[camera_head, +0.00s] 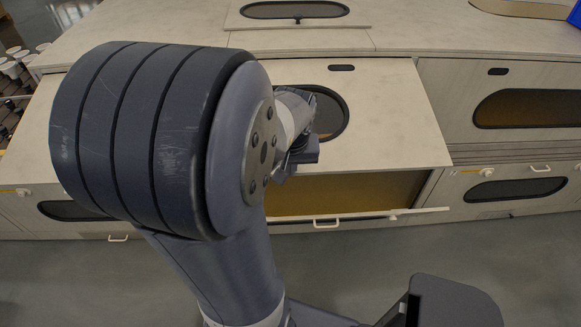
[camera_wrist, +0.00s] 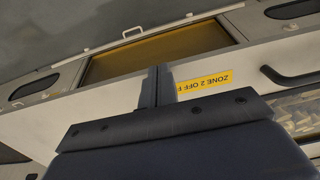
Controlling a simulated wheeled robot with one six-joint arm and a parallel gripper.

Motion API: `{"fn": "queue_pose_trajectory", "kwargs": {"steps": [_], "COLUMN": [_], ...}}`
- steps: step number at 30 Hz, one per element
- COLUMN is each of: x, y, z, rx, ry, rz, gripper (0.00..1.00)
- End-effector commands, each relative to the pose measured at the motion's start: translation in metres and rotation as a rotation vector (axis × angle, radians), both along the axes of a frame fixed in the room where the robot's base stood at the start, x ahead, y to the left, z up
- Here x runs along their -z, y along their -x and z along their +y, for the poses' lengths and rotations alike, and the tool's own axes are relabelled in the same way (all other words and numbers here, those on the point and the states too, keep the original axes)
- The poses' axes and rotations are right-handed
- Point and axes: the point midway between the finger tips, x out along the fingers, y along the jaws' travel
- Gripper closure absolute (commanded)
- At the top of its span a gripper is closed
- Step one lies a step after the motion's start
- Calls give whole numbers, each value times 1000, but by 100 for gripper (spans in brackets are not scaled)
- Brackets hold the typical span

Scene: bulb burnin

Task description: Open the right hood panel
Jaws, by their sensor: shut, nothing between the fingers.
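A pale hood panel (camera_head: 395,110) with a dark oval window stands raised in the middle of the head view, its lower edge out over an open, yellow-brown cavity (camera_head: 350,195). My arm hides its left part. A second pale panel (camera_head: 450,90) on the right, with a long oval window, looks closed. I cannot tell which is the right hood panel. My gripper (camera_head: 312,150) is in front of the raised panel, partly hidden by my wrist. In the wrist view my gripper (camera_wrist: 157,86) is shut and empty, beside a yellow label (camera_wrist: 205,80) reading "ZONE 2 OFF"; contact is unclear.
A thin flap or drawer front with a pale handle (camera_head: 325,223) sticks out below the cavity. A dark bar handle (camera_wrist: 290,76) is at the right of the wrist view. Closed lower fronts (camera_head: 514,190) lie to the right. The grey floor (camera_head: 500,245) in front is clear.

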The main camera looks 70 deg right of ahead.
Motion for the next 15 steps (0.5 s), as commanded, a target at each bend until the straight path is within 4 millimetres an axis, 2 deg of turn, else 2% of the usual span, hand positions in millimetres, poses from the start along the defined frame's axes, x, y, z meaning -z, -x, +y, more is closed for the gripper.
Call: {"fn": "queue_pose_trajectory", "kwargs": {"steps": [1, 6, 15], "x": [13, 29, 47], "y": [0, -1, -3], "z": [-1, -3, -8], "rx": [1, 1, 1], "ry": [12, 51, 102], "rz": [-5, -21, -42], "gripper": [100, 100, 100]}}
